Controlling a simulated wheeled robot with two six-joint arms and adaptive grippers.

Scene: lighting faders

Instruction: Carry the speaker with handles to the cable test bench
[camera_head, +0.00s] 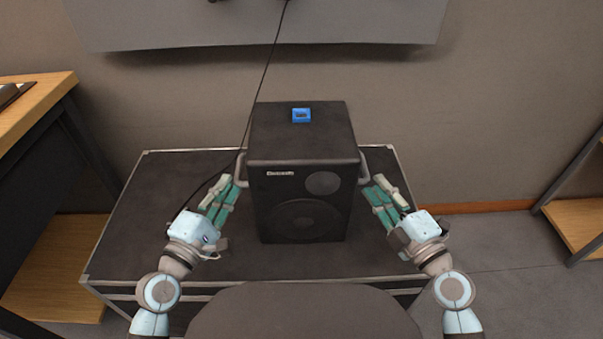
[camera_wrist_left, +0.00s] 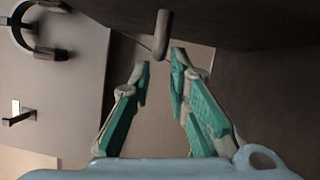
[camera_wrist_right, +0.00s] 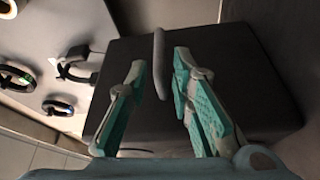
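The black speaker (camera_head: 302,185) stands upright on a dark case with metal edges, with a grey handle on each side. My left gripper (camera_head: 226,190) is open beside the left handle (camera_head: 241,170); in the left wrist view the handle (camera_wrist_left: 163,35) lies just ahead of the fingertips. My right gripper (camera_head: 375,190) is open beside the right handle (camera_head: 363,168); in the right wrist view that handle (camera_wrist_right: 160,62) reaches between the fingertips, not clasped. I cannot tell whether any finger touches a handle. I cannot identify the cable test bench in these views.
A small blue item (camera_head: 301,115) lies on top of the speaker. The dark case (camera_head: 150,225) has free room left of the speaker. A thin black cable (camera_head: 262,75) hangs behind it. Wooden shelving stands at left (camera_head: 40,110) and right (camera_head: 585,210). A grey panel (camera_head: 250,25) is on the wall.

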